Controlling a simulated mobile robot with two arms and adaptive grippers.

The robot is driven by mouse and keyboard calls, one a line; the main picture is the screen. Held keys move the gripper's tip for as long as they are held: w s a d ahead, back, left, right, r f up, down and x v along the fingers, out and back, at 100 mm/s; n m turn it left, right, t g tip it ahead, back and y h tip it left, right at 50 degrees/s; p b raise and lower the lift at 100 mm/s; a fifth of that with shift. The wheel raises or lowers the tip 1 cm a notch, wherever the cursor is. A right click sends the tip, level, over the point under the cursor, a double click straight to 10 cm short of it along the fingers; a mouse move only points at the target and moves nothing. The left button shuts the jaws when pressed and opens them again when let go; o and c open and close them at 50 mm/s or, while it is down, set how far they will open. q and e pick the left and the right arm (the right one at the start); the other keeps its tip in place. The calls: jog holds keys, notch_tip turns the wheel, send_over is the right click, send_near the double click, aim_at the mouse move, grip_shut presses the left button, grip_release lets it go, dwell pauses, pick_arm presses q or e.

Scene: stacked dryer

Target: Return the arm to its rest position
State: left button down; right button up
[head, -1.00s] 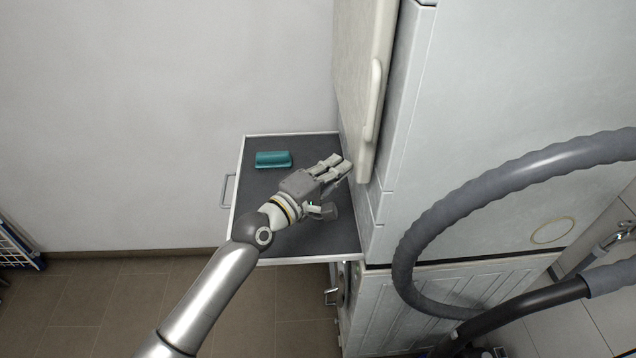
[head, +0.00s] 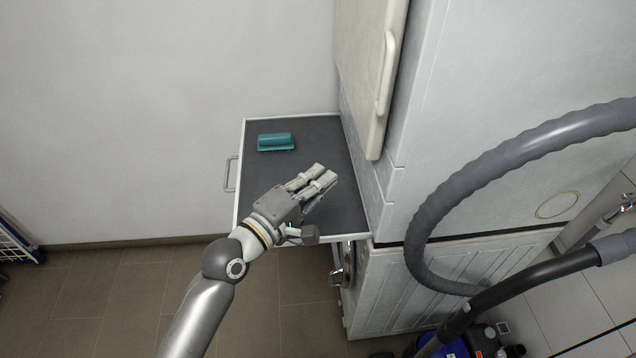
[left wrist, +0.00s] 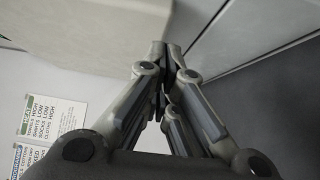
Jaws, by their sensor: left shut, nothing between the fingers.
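My left gripper (head: 325,175) is shut and empty. In the head view it is over the right part of the dark pull-out shelf (head: 310,140), to the left of the dryer (head: 470,110) and apart from it. My left arm comes in from the bottom of the head view. In the left wrist view the fingertips (left wrist: 165,52) meet with nothing between them. The dryer door (head: 365,60) stands out at the top, with a pale vertical handle (head: 386,75). My right gripper is not in view.
A teal object (head: 276,142) lies on the shelf's far left. The shelf has a metal handle (head: 230,174) on its left side. A grey hose (head: 470,180) curves in front of the machines at right. A blue and black vacuum cleaner (head: 455,345) stands at the bottom.

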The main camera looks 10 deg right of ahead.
pick_arm(q)
jog(key=s+a+f+m+g+y, duration=0.4)
jog(key=s+a+f+m+y, duration=0.35)
jog(key=s+a+f, duration=0.6)
jog(key=s+a+f+m+g+y, duration=0.1)
jog(key=s+a+f+g+y, duration=0.15)
jog(key=s+a, duration=0.45)
jog(key=s+a+f+m+g+y, duration=0.2)
jog(key=s+a+f+y, duration=0.25)
jog(key=a, duration=0.35)
notch_tip(320, 180, down, 28)
jog(key=s+g+h+b, duration=0.1)
jog(key=b, duration=0.1)
jog(key=s+a+f+g+b, duration=0.1)
jog(key=s+a+f+b, duration=0.1)
jog(key=s+f, duration=1.5)
jog(key=shift+a+f, duration=0.35)
jog(key=shift+f, duration=0.35)
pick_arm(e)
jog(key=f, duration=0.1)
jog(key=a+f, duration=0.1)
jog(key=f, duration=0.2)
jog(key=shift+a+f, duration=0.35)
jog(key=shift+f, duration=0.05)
